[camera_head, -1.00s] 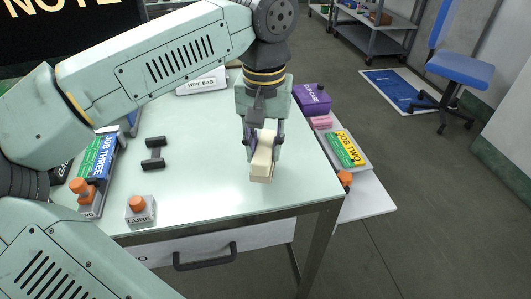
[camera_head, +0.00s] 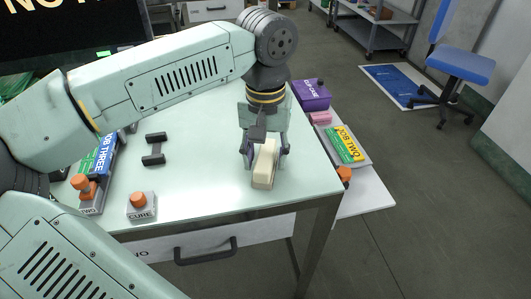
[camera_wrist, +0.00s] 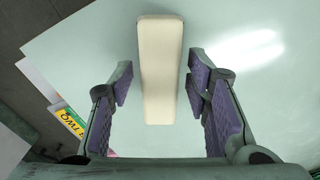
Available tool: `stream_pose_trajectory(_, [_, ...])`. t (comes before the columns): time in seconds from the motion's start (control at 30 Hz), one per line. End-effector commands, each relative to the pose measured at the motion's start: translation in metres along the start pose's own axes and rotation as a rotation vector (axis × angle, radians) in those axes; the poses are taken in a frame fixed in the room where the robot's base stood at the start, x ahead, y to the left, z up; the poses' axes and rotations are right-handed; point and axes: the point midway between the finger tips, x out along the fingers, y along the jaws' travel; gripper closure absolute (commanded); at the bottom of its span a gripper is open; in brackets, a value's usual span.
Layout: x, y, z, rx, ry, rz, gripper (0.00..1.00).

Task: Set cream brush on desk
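The cream brush (camera_head: 264,168) is a long block lying on the pale green desk (camera_head: 205,190), near its right front part. In the wrist view the brush (camera_wrist: 160,70) lies between the spread purple finger pads, with a gap on both sides. My gripper (camera_head: 265,150) is open and sits just above and behind the brush; it also shows in the wrist view (camera_wrist: 160,105). Neither finger touches the brush in the wrist view.
A grey block marked CURE (camera_head: 142,207) with an orange knob and a black handle-shaped piece (camera_head: 154,150) stand left on the desk. A purple box (camera_head: 312,96) and a green-yellow box (camera_head: 345,145) are on a lower surface at right. The desk middle is clear.

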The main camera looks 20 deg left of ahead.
Motion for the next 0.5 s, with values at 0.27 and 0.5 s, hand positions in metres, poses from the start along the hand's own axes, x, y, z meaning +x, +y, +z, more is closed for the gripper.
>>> stream_pose_trajectory(0.27, [-0.001, 0.000, 0.000, 0.000, 0.000, 0.000, 0.54])
stream_pose_trajectory(0.5, [-0.029, 0.000, 0.000, 0.000, 0.001, 0.000, 0.54])
